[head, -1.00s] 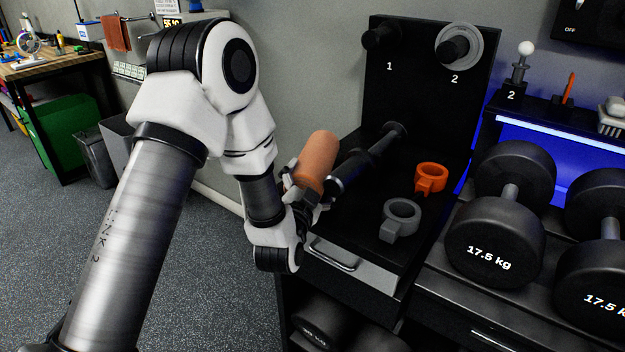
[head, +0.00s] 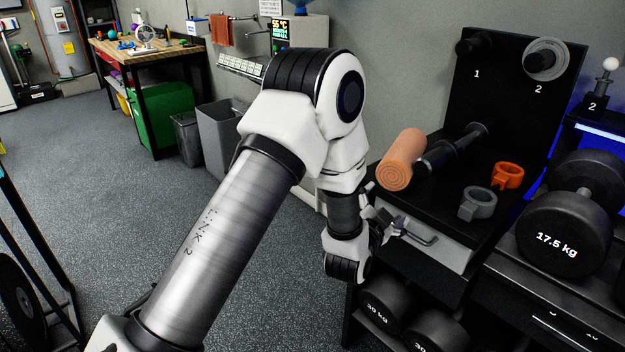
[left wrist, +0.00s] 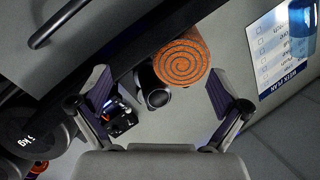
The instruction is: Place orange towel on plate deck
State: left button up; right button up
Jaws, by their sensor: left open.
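The orange towel (head: 402,158) is rolled up and lies at the left edge of the black plate deck (head: 448,212), beside a black bar. In the left wrist view its spiral end (left wrist: 180,67) faces me, beyond and between the fingertips. My left gripper (head: 384,220) is open and empty, just below and in front of the towel, near the drawer front. A gap shows between the fingers and the roll. How much of the towel's underside touches the deck is hidden. My right gripper is not in view.
A grey collar (head: 477,205) and an orange collar (head: 508,175) lie on the deck, right of the black bar (head: 455,148). Dumbbells (head: 556,225) stand at right and below. Another orange towel (head: 220,30) hangs on a rail behind.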

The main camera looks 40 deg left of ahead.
pick_arm(q)
jog(key=s+d+f+n+g+h, duration=0.25)
jog(key=s+f+g, duration=0.35)
jog(key=s+f, duration=0.7)
jog(key=s+d+f+n+g+h, duration=0.1)
jog(key=s+d+f+g, duration=0.35)
jog(key=s+f, duration=0.9)
jog(key=s+f+n+g, duration=0.1)
jog(key=s+f+g, duration=0.55)
jog(key=s, duration=0.45)
notch_tip(320, 180, up, 11)
jog(key=p, duration=1)
jog(key=shift+d+r+p, duration=0.15)
jog(key=shift+r+p, duration=0.05)
jog(key=shift+p, duration=0.2)
jog(key=shift+w, duration=0.1)
